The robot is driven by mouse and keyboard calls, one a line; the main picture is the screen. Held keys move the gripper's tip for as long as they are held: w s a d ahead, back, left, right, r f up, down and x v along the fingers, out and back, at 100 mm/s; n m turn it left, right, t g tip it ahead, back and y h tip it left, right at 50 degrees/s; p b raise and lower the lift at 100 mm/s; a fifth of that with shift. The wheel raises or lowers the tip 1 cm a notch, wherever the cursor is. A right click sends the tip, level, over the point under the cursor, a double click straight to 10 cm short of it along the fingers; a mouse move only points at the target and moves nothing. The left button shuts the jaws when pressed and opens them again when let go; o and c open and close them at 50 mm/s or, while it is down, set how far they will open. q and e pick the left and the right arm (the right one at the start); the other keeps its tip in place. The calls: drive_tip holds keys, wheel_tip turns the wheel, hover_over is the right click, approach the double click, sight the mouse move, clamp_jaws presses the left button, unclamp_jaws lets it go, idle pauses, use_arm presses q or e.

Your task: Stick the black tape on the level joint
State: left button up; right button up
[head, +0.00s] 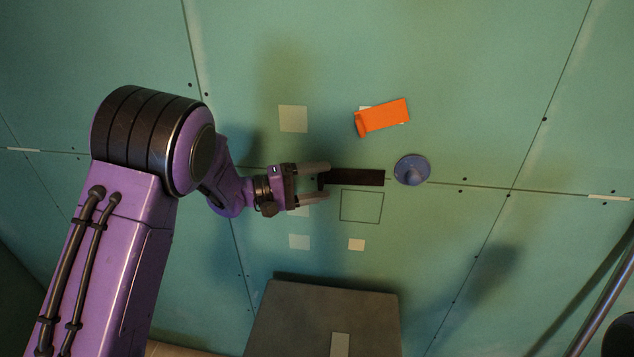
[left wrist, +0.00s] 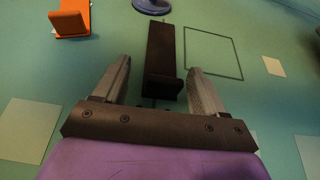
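The black tape (head: 358,178) is a dark strip with a raised block at its near end. It lies along the level joint (head: 480,188), the thin seam crossing the green board; I cannot tell whether it touches the board. My left gripper (head: 322,183) is open, with its fingers at the strip's left end. In the left wrist view the black tape (left wrist: 160,48) points away from me, and its end block sits between the fingers of the left gripper (left wrist: 160,80), with a gap on both sides. My right gripper is not in view.
An orange bracket-shaped piece (head: 383,117) is above the strip. A blue-purple knobbed disc (head: 411,170) is just right of it. A thin square outline (head: 361,206) lies below. Several pale patches (head: 293,119) dot the board. A grey panel (head: 320,310) stands at the bottom.

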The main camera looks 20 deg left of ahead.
use_arm(q)
drive_tip(key=b+v, duration=0.4)
drive_tip(key=v, duration=0.6)
drive_tip(key=shift+s+a, duration=0.15)
drive_tip(key=shift+s, duration=0.05)
idle(0.3)
